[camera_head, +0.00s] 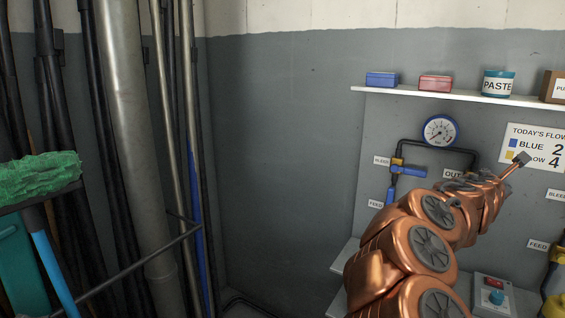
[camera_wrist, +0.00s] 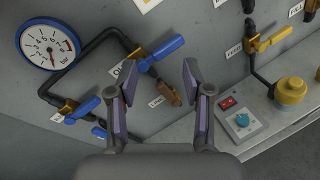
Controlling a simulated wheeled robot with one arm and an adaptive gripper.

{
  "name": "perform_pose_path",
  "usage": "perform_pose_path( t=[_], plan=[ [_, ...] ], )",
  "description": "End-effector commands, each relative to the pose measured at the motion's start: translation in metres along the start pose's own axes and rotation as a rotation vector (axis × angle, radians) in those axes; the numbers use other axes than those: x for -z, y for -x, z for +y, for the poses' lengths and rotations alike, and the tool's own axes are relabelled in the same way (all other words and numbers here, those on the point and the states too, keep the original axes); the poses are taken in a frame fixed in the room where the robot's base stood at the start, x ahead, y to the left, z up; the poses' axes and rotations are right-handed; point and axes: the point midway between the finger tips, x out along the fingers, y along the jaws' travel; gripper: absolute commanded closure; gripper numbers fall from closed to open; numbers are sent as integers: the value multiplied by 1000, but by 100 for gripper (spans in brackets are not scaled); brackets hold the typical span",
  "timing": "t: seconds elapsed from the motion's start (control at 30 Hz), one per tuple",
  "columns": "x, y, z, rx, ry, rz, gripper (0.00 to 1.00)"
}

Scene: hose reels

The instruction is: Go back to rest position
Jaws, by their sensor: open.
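My copper arm reaches up from the lower right in the head view, and my gripper (camera_head: 519,161) is at its far end, in front of the wall panel. In the wrist view my gripper (camera_wrist: 160,78) has its two fingers spread apart with nothing held between the pads. A small brown piece (camera_wrist: 170,92) shows beyond the gap; I cannot tell its distance.
Pipes (camera_head: 125,120) and a green mop (camera_head: 40,180) stand left. The middle wall is bare.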

Motion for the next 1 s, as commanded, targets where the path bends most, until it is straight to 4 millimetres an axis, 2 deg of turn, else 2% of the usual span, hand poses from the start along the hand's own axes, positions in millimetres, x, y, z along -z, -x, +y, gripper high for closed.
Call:
perform_pose_path(
  t=[0.03,0.1,0.2,0.27,0.37,0.47,0.6,0.7,0.77,0.9,1.0],
  plan=[
    [-20,18,2,23,-111,-32,50],
    [-37,40,-9,75,-279,-69,50],
    [-51,73,-30,160,-519,-102,50],
    [-50,92,-44,215,-657,-107,50],
    [-36,125,-69,326,-876,-99,50],
    [-8,160,-90,453,-1073,-67,50],
    [46,216,-115,672,-1295,4,50],
    [88,261,-129,847,-1393,59,50],
    [111,289,-134,945,-1433,94,50],
    [159,361,-147,1190,-1459,162,50],
    [183,413,-155,1347,-1437,203,50]
  ],
)
